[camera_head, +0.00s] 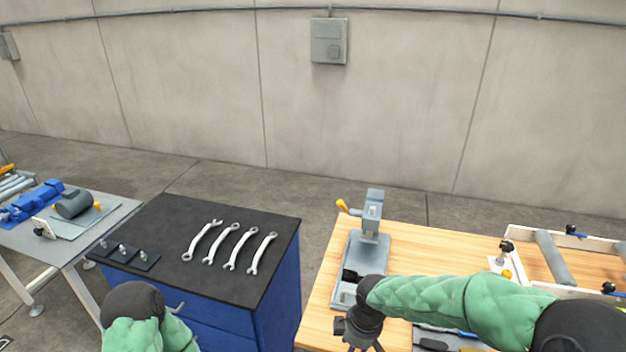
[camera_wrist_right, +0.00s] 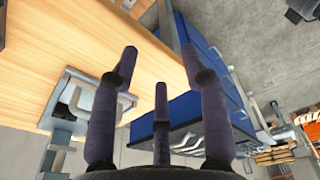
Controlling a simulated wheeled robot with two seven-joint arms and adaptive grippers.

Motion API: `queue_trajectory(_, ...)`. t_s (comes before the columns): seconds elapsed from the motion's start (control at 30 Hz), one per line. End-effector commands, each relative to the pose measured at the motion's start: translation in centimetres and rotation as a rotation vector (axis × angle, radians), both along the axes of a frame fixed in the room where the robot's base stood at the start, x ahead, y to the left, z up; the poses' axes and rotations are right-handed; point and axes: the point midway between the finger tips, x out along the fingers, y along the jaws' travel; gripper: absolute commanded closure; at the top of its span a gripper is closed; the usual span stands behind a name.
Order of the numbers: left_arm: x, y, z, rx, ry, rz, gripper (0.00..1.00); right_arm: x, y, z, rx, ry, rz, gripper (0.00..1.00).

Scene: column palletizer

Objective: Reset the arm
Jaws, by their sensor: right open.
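My right arm, in a green sleeve, reaches in from the right in the head view. Its dark right gripper (camera_head: 362,342) points down over the front left part of the wooden table (camera_head: 440,246), partly cut off by the lower edge. In the right wrist view the right gripper (camera_wrist_right: 160,66) has its fingers spread, with nothing between them. My left arm shows only as a green sleeve and dark joint at the lower left of the head view. The left gripper is out of sight.
A grey press (camera_head: 372,215) on its base stands right behind the right gripper. A blue cabinet (camera_head: 275,300) with a black top bears several wrenches (camera_head: 238,247). A roller frame (camera_head: 555,262) stands at right. A grey table (camera_head: 112,204) is at far left. Floor shows between cabinet and wooden table.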

Motion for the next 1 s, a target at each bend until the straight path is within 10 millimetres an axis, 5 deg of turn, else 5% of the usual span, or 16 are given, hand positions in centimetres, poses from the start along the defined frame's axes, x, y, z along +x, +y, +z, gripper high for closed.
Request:
queue_trajectory(0.3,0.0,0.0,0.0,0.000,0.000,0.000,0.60,-4.3,1.3,-12.6,0.185,0.158,-0.389,0.54)
queue_trajectory(0.6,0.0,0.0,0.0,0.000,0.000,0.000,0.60,-10.9,1.0,-22.1,0.284,0.285,-0.886,0.54)
queue_trajectory(0.8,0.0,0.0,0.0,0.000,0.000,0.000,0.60,-14.6,0.2,-25.4,0.289,0.322,-1.137,0.54)
queue_trajectory(1.0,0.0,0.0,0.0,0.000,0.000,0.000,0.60,-16.0,-0.1,-26.4,0.285,0.328,-1.229,0.54)
